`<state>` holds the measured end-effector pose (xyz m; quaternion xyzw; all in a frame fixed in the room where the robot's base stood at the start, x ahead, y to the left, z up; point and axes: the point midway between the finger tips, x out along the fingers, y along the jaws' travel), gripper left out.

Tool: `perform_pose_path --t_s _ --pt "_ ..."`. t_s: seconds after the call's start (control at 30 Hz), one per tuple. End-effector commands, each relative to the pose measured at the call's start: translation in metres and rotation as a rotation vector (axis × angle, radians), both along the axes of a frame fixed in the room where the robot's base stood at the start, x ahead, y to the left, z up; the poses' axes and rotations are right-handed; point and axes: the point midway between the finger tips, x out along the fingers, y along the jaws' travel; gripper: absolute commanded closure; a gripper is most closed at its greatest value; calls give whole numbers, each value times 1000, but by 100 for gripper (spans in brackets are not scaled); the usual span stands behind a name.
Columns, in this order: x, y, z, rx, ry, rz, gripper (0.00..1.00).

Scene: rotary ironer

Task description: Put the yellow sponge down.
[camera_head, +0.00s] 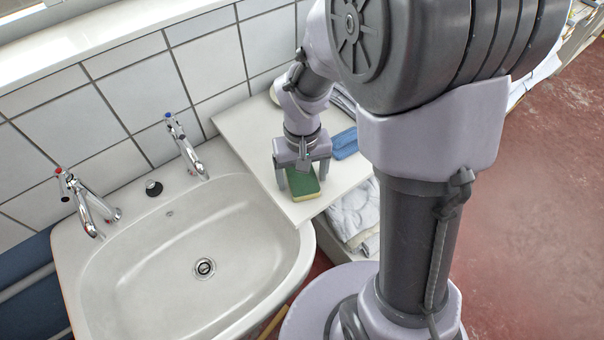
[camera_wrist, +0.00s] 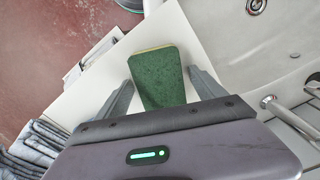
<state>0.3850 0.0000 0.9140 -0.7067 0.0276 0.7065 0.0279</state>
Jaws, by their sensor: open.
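The yellow sponge (camera_head: 303,185) has a green scouring top and a yellow side. It lies flat on the white shelf board (camera_head: 250,125), close to the board's front corner beside the sink. My gripper (camera_head: 303,180) is just above the board with its fingers on either side of the sponge. In the wrist view my open gripper (camera_wrist: 160,85) has a gap between each finger and the sponge (camera_wrist: 158,78). The near end of the sponge is hidden by the gripper body in the wrist view.
A white sink (camera_head: 170,250) with two taps adjoins the board on the left. A blue cloth (camera_head: 345,143) lies on the board right of my gripper. Folded white towels (camera_head: 355,212) sit below the board. A tiled wall (camera_head: 150,80) stands behind.

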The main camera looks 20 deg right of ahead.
Motion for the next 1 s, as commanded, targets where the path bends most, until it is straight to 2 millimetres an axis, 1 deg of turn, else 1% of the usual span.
perform_pose_path --t_s 0.07,0.13,0.3,0.4,0.5,0.57,0.63,0.67,0.73,0.77,0.8,0.83,0.9,1.0 --pt "0 0 8 0 -1 0 21" --pt "1 0 24 0 -4 0 21" --pt "1 0 76 0 -5 0 21" --pt "1 0 100 1 -4 0 21" --pt "0 0 116 0 -2 0 21" --pt "0 0 122 0 -3 -1 21" --pt "-3 1 134 6 -23 -12 21" --pt "-8 3 142 13 -43 -25 21" --pt "-24 8 172 42 -122 -72 21" --pt "-35 12 185 58 -162 -97 21" --pt "-50 16 201 84 -216 -132 21" --pt "-61 19 212 104 -257 -156 21" --pt "-86 26 230 153 -342 -210 21" --pt "-114 34 243 212 -435 -264 21"
